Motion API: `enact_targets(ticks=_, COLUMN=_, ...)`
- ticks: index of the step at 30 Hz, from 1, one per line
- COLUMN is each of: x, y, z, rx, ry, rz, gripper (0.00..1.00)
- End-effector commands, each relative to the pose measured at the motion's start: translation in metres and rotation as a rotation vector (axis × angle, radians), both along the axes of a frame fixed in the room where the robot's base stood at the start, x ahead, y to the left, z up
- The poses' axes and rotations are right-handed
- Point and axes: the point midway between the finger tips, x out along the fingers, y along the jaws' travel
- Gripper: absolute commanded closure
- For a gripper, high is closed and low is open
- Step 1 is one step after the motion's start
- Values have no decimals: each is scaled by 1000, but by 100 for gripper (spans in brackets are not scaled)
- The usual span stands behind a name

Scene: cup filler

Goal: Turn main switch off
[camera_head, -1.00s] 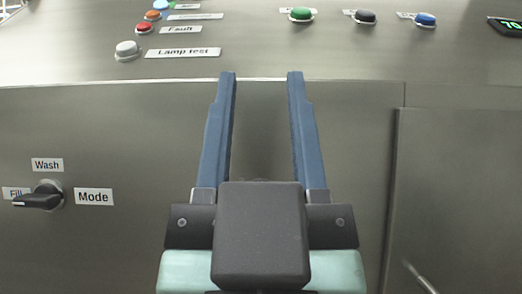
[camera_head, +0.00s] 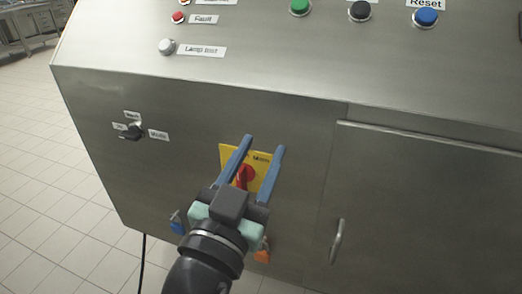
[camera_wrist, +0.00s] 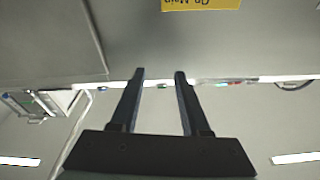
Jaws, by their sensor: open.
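The main switch is a red rotary knob (camera_head: 246,176) on a yellow plate (camera_head: 266,160) on the front of the steel cabinet. In the head view my gripper (camera_head: 264,143) overlaps the plate, with its two blue fingers apart and nothing between them. The fingers and wrist hide part of the plate, and the knob shows only partly, so its setting cannot be read. In the wrist view my gripper (camera_wrist: 160,72) is open and empty, and part of the yellow plate (camera_wrist: 200,4) shows at the top edge, beyond the fingertips.
A black mode knob (camera_head: 131,132) is on the panel at the left. A door handle (camera_head: 337,242) sticks out at the right. Green (camera_head: 300,6), black (camera_head: 360,11) and blue (camera_head: 425,17) buttons sit on the sloped top. A blue padlock (camera_head: 177,222) and an orange one (camera_head: 262,251) hang below the switch.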

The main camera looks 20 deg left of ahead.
Motion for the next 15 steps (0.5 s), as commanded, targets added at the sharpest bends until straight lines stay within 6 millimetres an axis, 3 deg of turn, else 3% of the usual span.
enact_targets(ticks=1, x=-9, y=18, z=-14, rx=-21, ry=66, rz=7, gripper=54)
enact_targets(ticks=6, x=-52, y=48, z=-69, rx=-87, ry=168, rz=-2, gripper=54)
enact_targets(ticks=11, x=-80, y=57, z=-91, rx=-133, ry=182, rz=0, gripper=54)
enact_targets(ticks=15, x=-83, y=58, z=-96, rx=-141, ry=179, rz=0, gripper=54)
